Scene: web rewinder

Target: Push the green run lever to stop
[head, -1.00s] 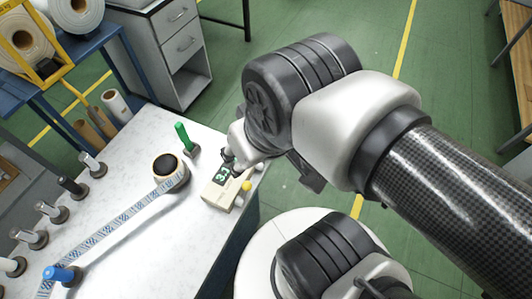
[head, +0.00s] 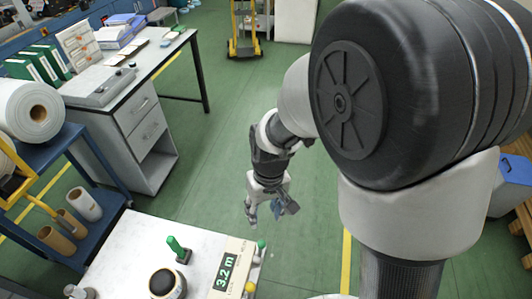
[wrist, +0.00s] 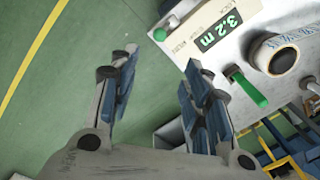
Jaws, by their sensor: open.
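The green run lever (head: 178,247) stands upright on the white table top in the head view, left of the beige counter box (head: 238,257) that reads 3.2 m. The green lever also shows in the wrist view (wrist: 248,88), right of my fingers and apart from them. My gripper (head: 265,214) is open and empty. It hangs past the table's far edge, to the right of the lever, over the green floor. In the wrist view my open fingers (wrist: 161,58) have nothing between them.
A tape roll (head: 162,283) sits near the lever. A small green knob (head: 261,244) and a yellow knob (head: 250,287) are at the counter box's right side. A drawer cabinet (head: 140,140) and a blue rack with large rolls stand to the left.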

